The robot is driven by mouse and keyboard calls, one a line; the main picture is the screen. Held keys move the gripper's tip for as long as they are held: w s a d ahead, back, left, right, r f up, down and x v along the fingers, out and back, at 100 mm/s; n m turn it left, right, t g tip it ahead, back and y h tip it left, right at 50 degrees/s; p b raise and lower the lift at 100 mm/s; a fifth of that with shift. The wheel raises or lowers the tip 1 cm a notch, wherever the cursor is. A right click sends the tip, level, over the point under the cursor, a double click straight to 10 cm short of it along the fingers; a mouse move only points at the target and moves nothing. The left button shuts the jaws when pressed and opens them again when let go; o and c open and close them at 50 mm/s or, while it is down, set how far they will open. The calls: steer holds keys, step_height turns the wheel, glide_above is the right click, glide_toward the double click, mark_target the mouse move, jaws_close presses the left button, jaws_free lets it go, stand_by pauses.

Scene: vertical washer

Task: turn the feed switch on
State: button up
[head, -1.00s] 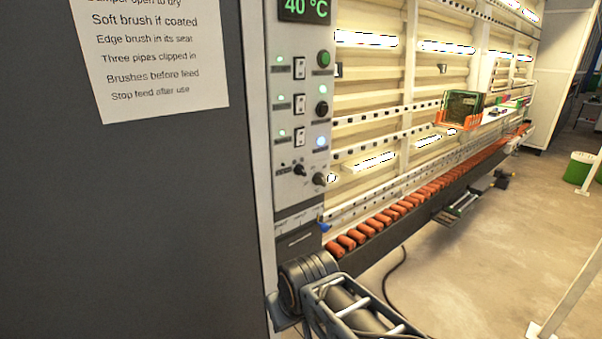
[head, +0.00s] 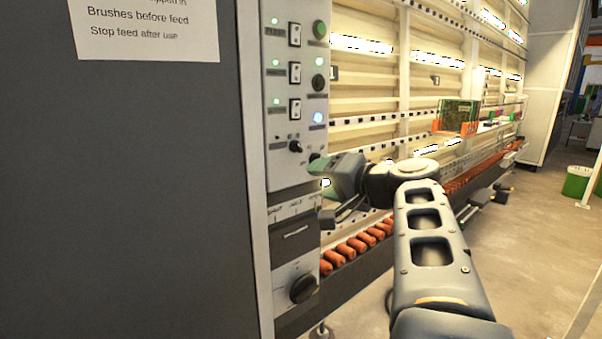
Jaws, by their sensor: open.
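The control panel (head: 298,130) is a pale upright plate at the end of the machine. Three white rocker switches stand in a column on it: upper (head: 295,34), middle (head: 295,72) and lower (head: 295,109). A small lit green lamp sits left of each. Their labels are too small to read surely, so I cannot tell which is the feed switch. My gripper (head: 326,188) is open and empty, in front of the panel's lower right edge, below the rockers. It partly hides the right knob; its contact with the panel cannot be told.
A green button (head: 319,29), a black button (head: 318,82) and a lit bluish button (head: 317,117) sit right of the rockers. A small black knob (head: 296,146) is below. Orange rollers (head: 352,247) line the conveyor.

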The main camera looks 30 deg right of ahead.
mark_target(300, 148)
steer(key=d+r+t, duration=0.2)
steer(key=d+r, duration=0.1)
steer(key=shift+m+h, duration=0.3)
steer(key=shift+m, duration=0.1)
steer(key=w, duration=0.4)
steer(key=w+a+p, duration=0.1)
steer(key=w, duration=0.3)
steer(key=w+a+p, duration=0.1)
steer(key=w, duration=0.3)
steer(key=shift+w+r, duration=0.15)
steer(key=shift+r, duration=0.1)
steer(key=shift+c, duration=0.2)
steer(key=c, duration=0.9)
